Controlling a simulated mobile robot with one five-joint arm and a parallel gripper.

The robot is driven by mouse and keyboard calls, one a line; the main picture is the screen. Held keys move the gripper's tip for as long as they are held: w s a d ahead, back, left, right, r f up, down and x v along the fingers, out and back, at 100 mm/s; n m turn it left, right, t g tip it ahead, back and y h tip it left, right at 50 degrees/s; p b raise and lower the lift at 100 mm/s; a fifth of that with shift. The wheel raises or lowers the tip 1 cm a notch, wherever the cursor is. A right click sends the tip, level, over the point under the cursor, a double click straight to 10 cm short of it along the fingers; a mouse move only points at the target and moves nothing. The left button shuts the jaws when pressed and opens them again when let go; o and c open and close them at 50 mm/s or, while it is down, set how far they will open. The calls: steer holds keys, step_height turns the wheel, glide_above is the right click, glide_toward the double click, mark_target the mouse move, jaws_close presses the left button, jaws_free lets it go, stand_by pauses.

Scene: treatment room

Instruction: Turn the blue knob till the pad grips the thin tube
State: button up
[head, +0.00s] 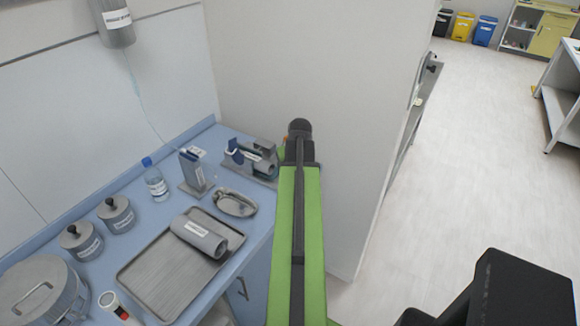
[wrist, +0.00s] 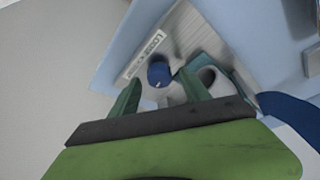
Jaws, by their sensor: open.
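The blue knob (wrist: 160,70) shows in the wrist view on a grey device with a white label strip (wrist: 147,54). My gripper (wrist: 160,91) is open, its two green fingers pointing at the device on either side below the knob. I cannot tell whether they touch it. In the head view the grey and blue device (head: 252,160) lies at the counter's far right end, partly beside my arm; my fingers are hidden there. A thin pale tube (head: 142,104) hangs from a grey labelled container (head: 116,25) down the wall toward the counter. The pad is not clear.
The blue counter (head: 105,212) holds a grey tray (head: 155,290) with a labelled cylinder (head: 199,235), a kidney dish (head: 236,203), an upright labelled holder (head: 194,172), a bottle (head: 155,180), lidded jars (head: 117,214) and a pot (head: 42,290). A wall (head: 325,75) stands close behind my arm.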

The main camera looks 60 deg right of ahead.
steer(key=p+v, duration=1.5)
steer(key=v, duration=0.2)
steer(key=shift+s, duration=0.1)
